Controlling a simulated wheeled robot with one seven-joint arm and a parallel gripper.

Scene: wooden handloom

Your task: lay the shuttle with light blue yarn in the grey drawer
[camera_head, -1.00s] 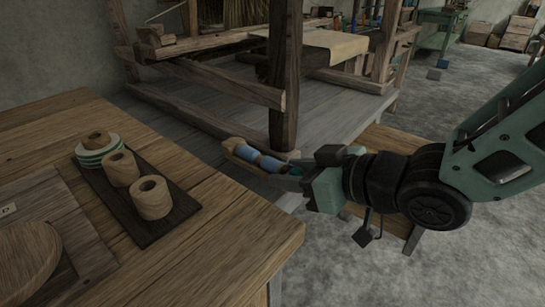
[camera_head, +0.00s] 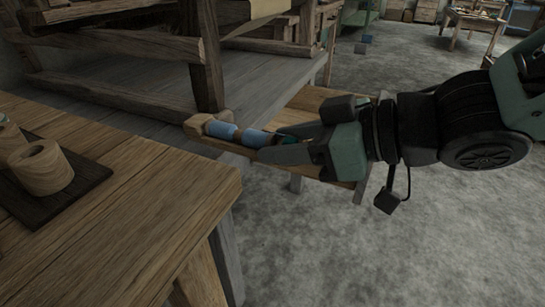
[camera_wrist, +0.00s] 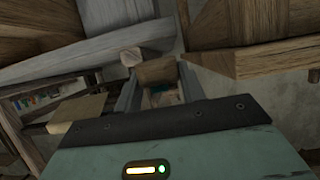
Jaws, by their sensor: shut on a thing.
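The wooden shuttle (camera_head: 198,124) with light blue yarn (camera_head: 222,130) is held sideways off the ground, beyond the corner of the near table. My gripper (camera_head: 272,146) is shut on its right end, and the fingers hide part of it. In the wrist view, a wooden end of the shuttle (camera_wrist: 157,73) shows between the two fingers, with a little blue behind it. I cannot make out the grey drawer in either view.
The near wooden table (camera_head: 170,190) fills the lower left, with a dark tray (camera_head: 85,178) and wooden spools (camera_head: 42,167) on it. The loom (camera_head: 207,75) stands behind on a grey platform (camera_head: 270,75). A wooden bench (camera_head: 310,97) is behind my gripper. Concrete floor is open at right.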

